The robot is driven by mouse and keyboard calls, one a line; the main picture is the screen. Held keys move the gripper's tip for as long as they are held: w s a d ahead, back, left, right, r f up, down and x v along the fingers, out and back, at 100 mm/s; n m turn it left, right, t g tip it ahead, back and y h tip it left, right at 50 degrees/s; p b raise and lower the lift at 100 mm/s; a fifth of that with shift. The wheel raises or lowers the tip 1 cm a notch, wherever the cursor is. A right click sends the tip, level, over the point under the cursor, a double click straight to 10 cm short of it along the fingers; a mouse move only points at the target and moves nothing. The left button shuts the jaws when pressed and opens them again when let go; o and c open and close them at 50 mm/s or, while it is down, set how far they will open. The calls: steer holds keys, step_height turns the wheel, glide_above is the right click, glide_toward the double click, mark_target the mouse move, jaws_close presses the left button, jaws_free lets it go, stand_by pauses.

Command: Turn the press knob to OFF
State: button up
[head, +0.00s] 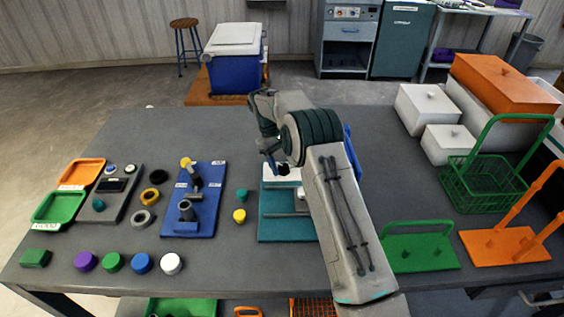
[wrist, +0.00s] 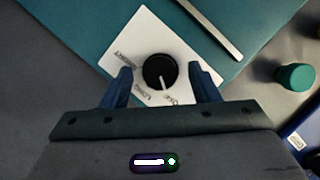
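The press has a teal base (head: 278,228), partly hidden behind my arm in the head view. In the wrist view its white panel (wrist: 142,38) carries a round black knob (wrist: 157,68). The knob's white pointer line points toward the bottom of the picture, slightly right, near the label that seems to read OFF. Two other labels, apparently SHORT and LONG, lie to the left. My gripper (wrist: 159,72) is open, with one blue finger on each side of the knob and gaps between. In the head view the gripper (head: 281,168) is over the press and the knob is hidden.
A metal bar (wrist: 212,28) lies beside the panel. A teal cap (head: 242,195) and a yellow cap (head: 239,215) stand left of the press. The blue fixture (head: 190,226) stands farther left. A green rack (head: 420,252) is to the right.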

steer(key=p+v, duration=0.5)
steer(key=v, duration=0.8)
steer(key=shift+w+r+p, duration=0.2)
steer(key=shift+r+p, duration=0.1)
steer(key=shift+a, duration=0.15)
stand_by(0.4)
